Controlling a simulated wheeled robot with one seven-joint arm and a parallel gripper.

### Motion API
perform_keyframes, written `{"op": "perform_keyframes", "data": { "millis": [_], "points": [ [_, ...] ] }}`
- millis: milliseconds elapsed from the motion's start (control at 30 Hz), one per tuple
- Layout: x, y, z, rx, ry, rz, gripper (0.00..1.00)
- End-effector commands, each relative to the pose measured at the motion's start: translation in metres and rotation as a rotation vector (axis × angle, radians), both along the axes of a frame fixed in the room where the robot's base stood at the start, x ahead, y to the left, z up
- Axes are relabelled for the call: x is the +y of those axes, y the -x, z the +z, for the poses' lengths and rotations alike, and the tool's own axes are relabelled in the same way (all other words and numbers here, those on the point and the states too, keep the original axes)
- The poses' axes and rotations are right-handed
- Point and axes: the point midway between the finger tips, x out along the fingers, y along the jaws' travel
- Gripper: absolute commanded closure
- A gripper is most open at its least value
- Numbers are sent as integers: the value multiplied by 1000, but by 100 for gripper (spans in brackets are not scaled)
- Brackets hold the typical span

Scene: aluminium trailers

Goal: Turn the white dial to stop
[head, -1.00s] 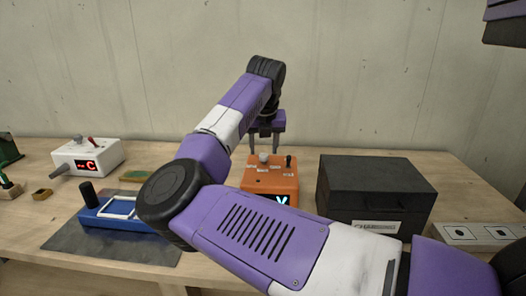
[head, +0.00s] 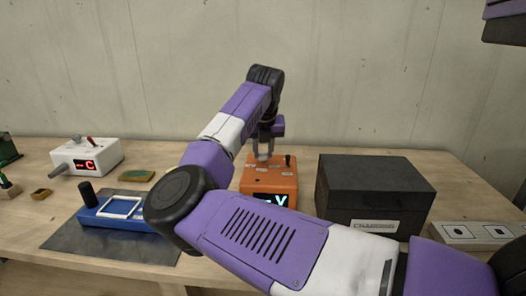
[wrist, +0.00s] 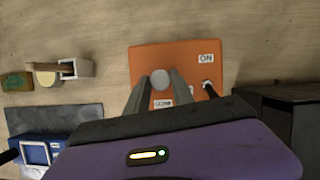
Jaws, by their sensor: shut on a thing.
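The orange box (head: 270,181) stands on the bench with a lit display reading about "-Y", partly behind my arm. The white dial (wrist: 160,79) is on its top, round and pale in the wrist view. My gripper (head: 263,155) points down at the box, and its fingers are shut on the dial, one on each side. A small label by the dial, seemingly "SLOW", shows between the fingers. An "ON" label (wrist: 206,58) sits by a black toggle lever (wrist: 207,86) on the same box. Other labels are hidden or too small to read, and I cannot read the dial's setting.
A dark grey box (head: 372,193) stands close to the right of the orange box. A white box (head: 87,157) with a red display is at the left. A blue device (head: 120,214) lies on a dark mat (head: 70,237). The bench behind the orange box is clear.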

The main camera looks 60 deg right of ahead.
Motion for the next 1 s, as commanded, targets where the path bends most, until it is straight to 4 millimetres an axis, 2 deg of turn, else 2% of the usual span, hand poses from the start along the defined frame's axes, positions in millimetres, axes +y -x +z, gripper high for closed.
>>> {"op": "perform_keyframes", "data": {
  "millis": [367, 1000],
  "points": [
    [-1, 1, -1, -4, 0, 162, 100],
    [-6, 3, 0, -4, 2, 746, 100]
  ]
}}
